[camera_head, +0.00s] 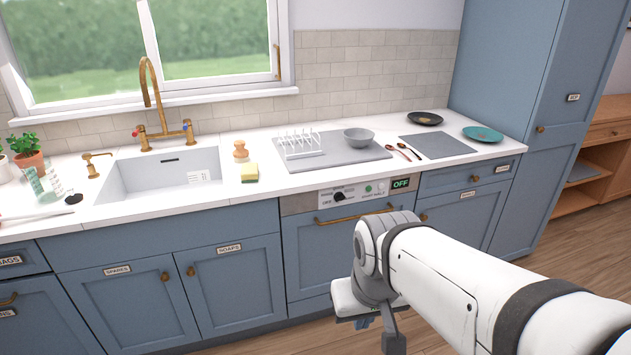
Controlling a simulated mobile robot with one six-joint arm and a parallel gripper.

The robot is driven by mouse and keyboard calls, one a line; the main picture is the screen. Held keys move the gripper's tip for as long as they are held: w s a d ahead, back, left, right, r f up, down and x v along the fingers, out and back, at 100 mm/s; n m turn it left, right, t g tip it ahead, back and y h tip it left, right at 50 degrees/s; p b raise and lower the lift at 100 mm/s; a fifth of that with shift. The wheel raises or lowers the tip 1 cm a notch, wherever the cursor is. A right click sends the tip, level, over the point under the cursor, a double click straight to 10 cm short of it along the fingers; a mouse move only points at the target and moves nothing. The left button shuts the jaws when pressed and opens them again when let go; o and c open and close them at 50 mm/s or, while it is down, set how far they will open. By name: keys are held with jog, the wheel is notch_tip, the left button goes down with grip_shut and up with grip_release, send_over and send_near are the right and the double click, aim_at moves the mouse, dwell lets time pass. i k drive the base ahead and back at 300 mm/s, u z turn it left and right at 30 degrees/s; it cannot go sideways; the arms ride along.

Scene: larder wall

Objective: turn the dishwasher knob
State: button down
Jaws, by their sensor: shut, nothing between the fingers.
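The dishwasher (312,243) is a blue-fronted unit under the counter with a brass bar handle (355,213). Its black knob (339,197) sits on the pale control panel (327,190) above the handle. Right of the knob are a small green button (368,189) and a dark display (400,184) reading OFF in green. My gripper (392,340) is low in front of the dishwasher's lower right part, below the knob and apart from it. It is shut and empty, with my wrist hiding part of it.
Brass handles and knobs stick out from the neighbouring blue cabinets (232,280). The white counter (240,194) above holds a sponge (249,172), a grey drying mat (330,155) with a rack and bowl, and plates. The air in front of the control panel is clear.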

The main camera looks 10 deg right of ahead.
aim_at(338, 196)
jog(key=z, duration=0.5)
jog(key=i, duration=0.5)
jog(key=z, duration=0.4)
jog(key=k, duration=0.55)
jog(key=u, duration=0.5)
jog(key=i, duration=0.5)
jog(key=u, duration=0.05)
